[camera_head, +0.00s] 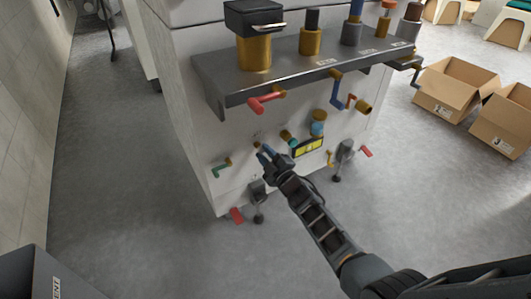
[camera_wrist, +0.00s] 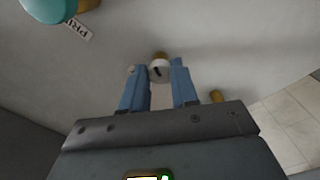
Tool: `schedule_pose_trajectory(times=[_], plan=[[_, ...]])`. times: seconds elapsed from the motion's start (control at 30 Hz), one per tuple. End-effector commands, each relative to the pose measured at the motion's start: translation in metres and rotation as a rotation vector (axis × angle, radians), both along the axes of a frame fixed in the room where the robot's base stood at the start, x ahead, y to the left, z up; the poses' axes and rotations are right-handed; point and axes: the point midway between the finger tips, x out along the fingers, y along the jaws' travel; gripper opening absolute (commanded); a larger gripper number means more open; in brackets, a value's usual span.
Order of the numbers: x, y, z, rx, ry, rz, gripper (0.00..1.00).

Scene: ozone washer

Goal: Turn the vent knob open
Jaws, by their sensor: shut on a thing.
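In the wrist view, a small round knob (camera_wrist: 159,75) with a pale grey face, a dark mark and a brass part behind it sits between my blue fingertips. My gripper (camera_wrist: 157,67) is shut on this knob at the pale front panel. In the head view, my gripper (camera_head: 263,155) reaches the lower front of the white washer cabinet (camera_head: 195,110). The knob is mostly hidden there by the fingers, and I cannot read a vent label beside it.
A teal-capped brass fitting (camera_wrist: 45,8) with a partly cut-off label is near the fingers. A green-handled valve (camera_head: 221,168) is to the left, a yellow label (camera_head: 308,146) to the right. A dark shelf (camera_head: 290,72) with red and blue handles overhangs. Cardboard boxes (camera_head: 455,92) stand right.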

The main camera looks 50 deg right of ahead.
Motion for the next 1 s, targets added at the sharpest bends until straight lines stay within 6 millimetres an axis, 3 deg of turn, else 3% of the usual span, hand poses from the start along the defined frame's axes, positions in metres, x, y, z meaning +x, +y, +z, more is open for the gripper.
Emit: schedule_pose_trajectory(times=[0.67,0.7,0.93,1.0], plan=[[-0.0011,-0.0008,-0.0018,0.061,-0.014,-0.003,0.00],[-0.0011,-0.0008,-0.0017,0.062,-0.014,-0.004,0.32],[-0.0005,-0.0004,-0.0011,0.060,-0.015,-0.001,0.54],[-0.0004,-0.0002,-0.0008,0.060,-0.016,-0.002,0.54]])
